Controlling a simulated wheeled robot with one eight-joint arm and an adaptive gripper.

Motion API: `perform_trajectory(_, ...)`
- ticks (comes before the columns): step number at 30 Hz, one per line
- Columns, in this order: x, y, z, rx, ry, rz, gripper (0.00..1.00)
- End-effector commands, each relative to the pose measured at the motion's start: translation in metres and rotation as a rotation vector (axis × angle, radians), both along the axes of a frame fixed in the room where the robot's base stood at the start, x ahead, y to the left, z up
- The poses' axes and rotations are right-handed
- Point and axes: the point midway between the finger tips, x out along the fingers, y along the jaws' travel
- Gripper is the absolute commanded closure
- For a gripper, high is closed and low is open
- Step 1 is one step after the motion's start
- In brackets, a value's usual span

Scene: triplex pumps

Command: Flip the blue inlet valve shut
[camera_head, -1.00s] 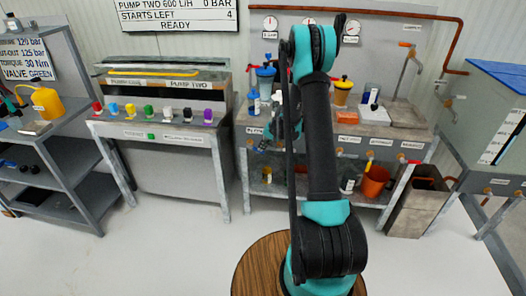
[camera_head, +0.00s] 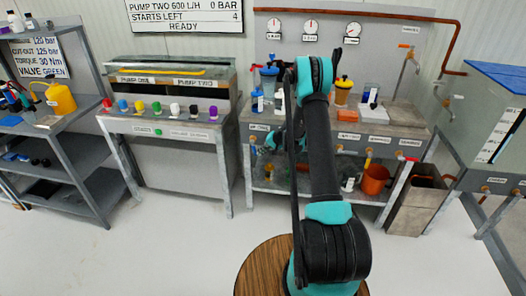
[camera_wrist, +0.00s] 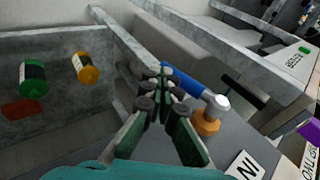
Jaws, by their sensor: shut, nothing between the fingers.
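The blue inlet valve handle (camera_wrist: 185,78) shows in the wrist view as a blue lever slanting from upper left down to a white cap on a brass-orange body (camera_wrist: 206,123). A white label with part of its text, "IN" (camera_wrist: 245,168), is beside it. My gripper (camera_wrist: 163,92) is shut and empty, with its dark fingertips just left of the lever. Whether they touch it I cannot tell. In the head view my gripper (camera_head: 272,142) is at the front of the back bench, partly behind my arm. The valve cannot be made out there.
The back bench (camera_head: 352,130) carries bottles, a white box and yellow-lidded jars. An orange bucket (camera_head: 374,180) sits on its lower shelf. A pump bench (camera_head: 165,122) with several coloured knobs is to the left. The floor in front is clear.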

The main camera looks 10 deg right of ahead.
Motion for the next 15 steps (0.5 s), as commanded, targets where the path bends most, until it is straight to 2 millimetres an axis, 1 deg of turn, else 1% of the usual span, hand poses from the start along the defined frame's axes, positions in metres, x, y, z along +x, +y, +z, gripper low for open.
perform_trajectory(6, 0.002, 0.0066, -0.0062, 0.0, -0.001, 0.001, 1.0)
perform_trajectory(15, 0.0036, 0.0112, -0.0099, 0.0, 0.0, 0.001, 1.0)
